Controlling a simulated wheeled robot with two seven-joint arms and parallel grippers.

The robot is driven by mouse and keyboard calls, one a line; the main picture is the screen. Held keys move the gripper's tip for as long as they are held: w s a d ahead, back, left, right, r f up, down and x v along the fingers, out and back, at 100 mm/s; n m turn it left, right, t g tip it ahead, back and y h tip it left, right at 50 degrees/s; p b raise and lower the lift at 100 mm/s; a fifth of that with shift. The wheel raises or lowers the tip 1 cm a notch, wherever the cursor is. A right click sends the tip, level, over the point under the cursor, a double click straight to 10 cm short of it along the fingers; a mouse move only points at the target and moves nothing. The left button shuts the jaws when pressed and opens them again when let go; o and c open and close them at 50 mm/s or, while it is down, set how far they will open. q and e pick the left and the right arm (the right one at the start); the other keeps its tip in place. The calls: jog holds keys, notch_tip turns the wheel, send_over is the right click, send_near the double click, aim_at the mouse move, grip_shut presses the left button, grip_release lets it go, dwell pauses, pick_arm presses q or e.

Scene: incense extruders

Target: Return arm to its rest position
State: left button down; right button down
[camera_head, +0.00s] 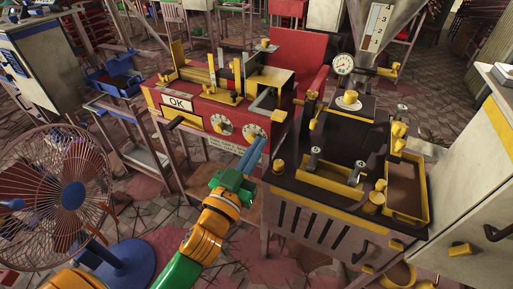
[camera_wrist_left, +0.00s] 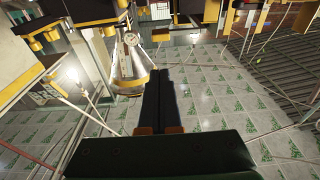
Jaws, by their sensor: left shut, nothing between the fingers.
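My left arm comes in from the bottom in the head view, green and orange. Its left gripper (camera_head: 257,146) has blue fingers that are shut and empty, pointing up between the red machine (camera_head: 215,113) and the dark extruder table (camera_head: 325,215). In the picture the fingertips overlap the right end of the red machine's front; I cannot tell whether they touch. The left wrist view shows the shut dark fingers (camera_wrist_left: 161,100) pointing away over tiled floor, with a gauge and metal cone (camera_wrist_left: 131,70) beyond. My right gripper is not in view.
A caged fan (camera_head: 60,195) on a blue base stands at the left. A grey cabinet (camera_head: 475,190) with yellow trim is at the far right. A blue bin (camera_head: 115,75) sits on a stand behind the fan. Cracked tile floor (camera_head: 165,215) lies open between the fan and my arm.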

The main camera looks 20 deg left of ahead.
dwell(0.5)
pick_arm(q)
jog(key=s+f+m+g+p, duration=0.1)
jog(key=s+f+g+p, duration=0.3)
jog(key=f, duration=1)
jog(key=s+f+g+p, duration=0.1)
jog(key=f+g, duration=0.4)
jog(key=f, duration=0.8)
jog(key=s+f+g+p, duration=0.1)
jog(key=s+f+g, duration=0.2)
jog(key=s, duration=0.6)
jog(key=s+a+f+g+p, duration=0.1)
jog(key=s+f+g, duration=0.2)
jog(key=s+f, duration=0.4)
jog(key=s+a+f+m+g+p, duration=0.1)
jog(key=s+f+g, duration=0.2)
jog(key=s, duration=1)
notch_tip(320, 180, down, 3)
jog(key=shift+a+g+y+p, duration=0.25)
jog(key=shift+g+y+p, duration=0.05)
jog(key=shift+g, duration=0.1)
